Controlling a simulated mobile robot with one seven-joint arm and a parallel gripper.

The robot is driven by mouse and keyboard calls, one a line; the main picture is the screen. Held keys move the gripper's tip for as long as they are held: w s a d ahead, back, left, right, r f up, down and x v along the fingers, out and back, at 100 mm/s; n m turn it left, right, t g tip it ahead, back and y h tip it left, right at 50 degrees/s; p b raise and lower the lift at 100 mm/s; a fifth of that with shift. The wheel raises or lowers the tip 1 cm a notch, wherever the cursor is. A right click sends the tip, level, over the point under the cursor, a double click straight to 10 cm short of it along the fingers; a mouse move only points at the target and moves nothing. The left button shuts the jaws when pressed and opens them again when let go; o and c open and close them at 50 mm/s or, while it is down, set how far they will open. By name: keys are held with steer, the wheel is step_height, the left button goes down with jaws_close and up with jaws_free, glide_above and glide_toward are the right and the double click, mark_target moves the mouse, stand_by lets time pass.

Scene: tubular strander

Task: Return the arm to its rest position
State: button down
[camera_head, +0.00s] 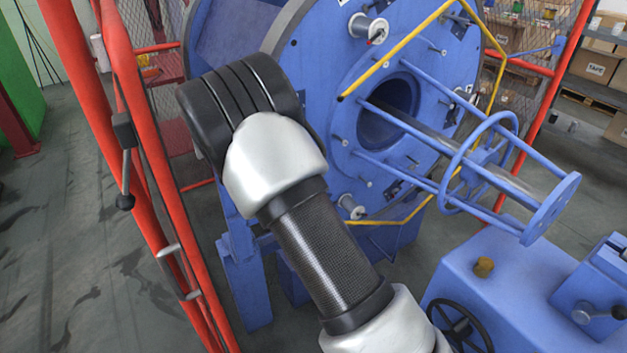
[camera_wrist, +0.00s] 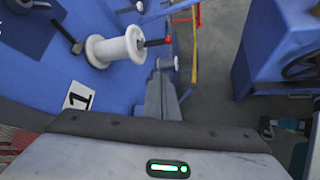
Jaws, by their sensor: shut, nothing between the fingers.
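My arm crosses the middle of the head view, in front of the blue strander disc (camera_head: 325,75). My gripper (camera_wrist: 163,82) shows in the wrist view with its grey fingers together and nothing between them. It does not show in the head view. In the wrist view a white spool (camera_wrist: 115,47) on the blue disc is up and left of the fingers, with a red-tipped lever beside it. A smaller spool (camera_wrist: 167,63) lies just beyond the fingertips. A label with the number 1 (camera_wrist: 78,97) is left of the fingers. I cannot tell whether the fingers touch anything.
Red guard posts (camera_head: 150,170) with mesh stand left of my arm. A yellow frame (camera_head: 400,55) and a blue rod cage (camera_head: 480,165) project from the disc. A blue machine block (camera_head: 500,285) with a black handwheel (camera_head: 459,330) stands lower right. The floor at left is clear.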

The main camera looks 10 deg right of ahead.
steer(key=a+r, duration=0.3)
steer(key=a, duration=0.1)
steer(key=s+d+r+m+g+y+p, duration=0.2)
steer(key=s+d+r+m, duration=0.3)
steer(key=s+r, duration=0.3)
steer(key=s+d+r+m+g+y+p, duration=0.1)
steer(key=s+d+r+m, duration=0.4)
steer(key=s+r, duration=0.35)
steer(key=s+r+m+y+p, duration=0.1)
steer(key=s+r+m, duration=0.3)
steer(key=s, duration=0.7)
steer(key=s+a+r+m+t+y+p, duration=0.1)
steer(key=s+r+m+y+p, duration=0.1)
steer(key=s+m, duration=0.4)
steer(key=s+r+y, duration=0.1)
steer(key=s+y, duration=0.1)
steer(key=s, duration=0.2)
steer(key=shift+s+r+t, duration=0.3)
steer(key=shift+s+r, duration=0.05)
steer(key=shift+r, duration=0.05)
